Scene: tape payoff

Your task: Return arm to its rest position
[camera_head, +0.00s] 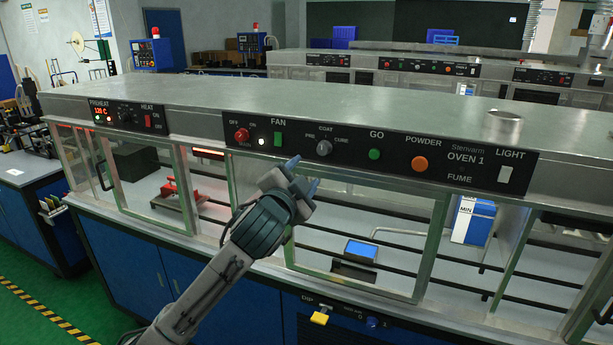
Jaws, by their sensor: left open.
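My left arm comes up from the bottom left. Its gripper (303,174) is in front of the oven's control panel (380,150), just below the green FAN switch (278,139). The blue-tipped fingers are apart, and nothing shows between them. I cannot tell whether a fingertip touches the panel. My right gripper is not in view.
The long oven, marked OVEN 1, has glass-fronted bays (355,232) below its panel. A yellow DIP control (321,316) is on the lower front. Green floor (40,300) is clear at lower left.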

